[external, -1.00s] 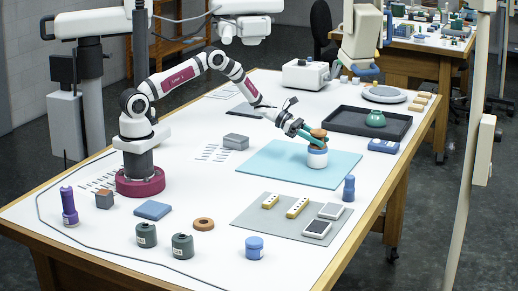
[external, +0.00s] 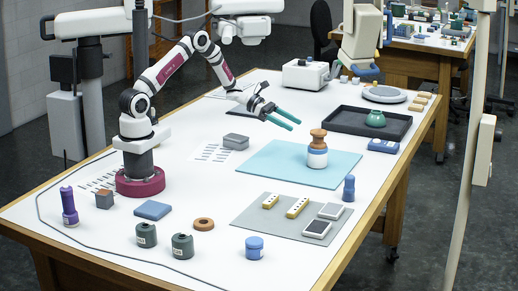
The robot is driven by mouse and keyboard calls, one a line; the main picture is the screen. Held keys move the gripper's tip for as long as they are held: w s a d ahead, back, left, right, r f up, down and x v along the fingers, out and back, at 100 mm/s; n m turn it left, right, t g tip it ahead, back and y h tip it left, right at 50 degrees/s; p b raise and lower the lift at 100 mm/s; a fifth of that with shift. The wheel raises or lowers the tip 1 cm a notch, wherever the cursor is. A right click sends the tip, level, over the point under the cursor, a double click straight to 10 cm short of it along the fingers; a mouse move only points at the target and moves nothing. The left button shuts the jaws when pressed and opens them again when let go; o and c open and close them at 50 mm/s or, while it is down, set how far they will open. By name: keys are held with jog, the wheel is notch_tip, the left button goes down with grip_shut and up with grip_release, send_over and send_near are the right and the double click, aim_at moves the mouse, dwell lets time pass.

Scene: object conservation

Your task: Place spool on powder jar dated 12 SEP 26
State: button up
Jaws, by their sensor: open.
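A brown spool (external: 318,139) stands upright on top of a white jar (external: 317,159) with a blue band. The jar stands on the light blue mat (external: 270,165). My gripper (external: 285,119), with teal fingers, is open and empty in the air to the upper left of the spool, apart from it. Any date on the jar is too small to read. Other jars stand at the front: two dark green ones (external: 146,235) (external: 182,246) and a blue one (external: 255,248). Their labels are also unreadable.
A dark tray (external: 345,133) with a green vessel (external: 376,118) lies behind the mat. A grey mat (external: 260,225) with small blocks and a blue bottle (external: 349,188) are in front. An orange-brown ring (external: 203,224) lies near the front.

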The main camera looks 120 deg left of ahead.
jog(key=w+d+r+m+g+h, duration=0.1)
jog(key=d+r+m+g+h, duration=0.25)
jog(key=d+m, duration=0.6)
jog(key=w+d+r+m+g+h, duration=0.2)
jog(key=d+r+m+h, duration=0.2)
jog(key=d, duration=1)
jog(key=s+d+r+m+g, duration=0.2)
jog(key=s+d+m+g, duration=0.35)
jog(key=d+m, duration=0.45)
jog(key=s+d+m+g+y, duration=0.25)
jog(key=s+d+m, duration=0.35)
jog(key=s, duration=0.3)
jog(key=s+a+m+y, duration=0.3)
jog(key=s+m+y, duration=0.3)
jog(key=s+m, duration=0.5)
jog(key=shift+r+m+g+y, duration=0.2)
jog(key=shift+m+g+y, duration=0.2)
jog(key=shift+m, duration=0.15)
